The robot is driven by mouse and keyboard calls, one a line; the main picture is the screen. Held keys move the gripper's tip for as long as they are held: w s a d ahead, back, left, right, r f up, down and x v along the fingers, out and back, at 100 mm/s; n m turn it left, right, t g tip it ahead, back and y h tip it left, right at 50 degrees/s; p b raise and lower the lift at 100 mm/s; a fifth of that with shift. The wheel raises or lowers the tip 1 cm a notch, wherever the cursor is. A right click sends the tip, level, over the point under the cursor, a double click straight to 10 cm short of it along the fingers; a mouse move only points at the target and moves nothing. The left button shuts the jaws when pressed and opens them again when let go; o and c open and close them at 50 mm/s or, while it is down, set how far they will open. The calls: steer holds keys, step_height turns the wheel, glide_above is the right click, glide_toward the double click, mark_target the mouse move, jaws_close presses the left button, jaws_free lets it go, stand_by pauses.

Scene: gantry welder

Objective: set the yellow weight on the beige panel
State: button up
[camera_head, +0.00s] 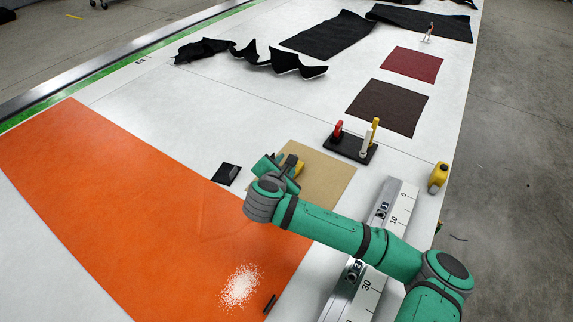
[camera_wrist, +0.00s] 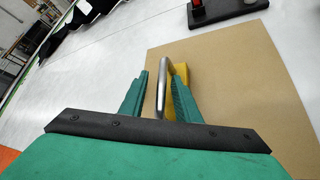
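The yellow weight (camera_wrist: 181,70) with a curved silver handle (camera_wrist: 162,88) is at the beige panel (camera_wrist: 225,70), in the middle of the wrist view. In the head view the weight (camera_head: 292,161) shows beside my gripper (camera_head: 281,162), over the left part of the beige panel (camera_head: 325,181). My gripper (camera_wrist: 160,80) has its two green fingers apart, with the handle between them. The handle is close to the right finger, and a gap shows to the left finger. The right finger hides part of the weight. I cannot tell whether its base touches the panel.
A black stand with red, white and yellow tools (camera_head: 351,147) stands behind the panel. A black block (camera_head: 226,174) lies left of it, near the orange sheet (camera_head: 130,190). A ruler rail (camera_head: 372,250) runs under my arm. A yellow tape measure (camera_head: 438,177) sits at the right edge.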

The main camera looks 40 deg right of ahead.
steer(key=shift+w+r, duration=0.1)
steer(key=shift+a+r, duration=0.15)
steer(key=shift+a, duration=0.15)
steer(key=v, duration=1.1)
steer(key=shift+s, duration=0.3)
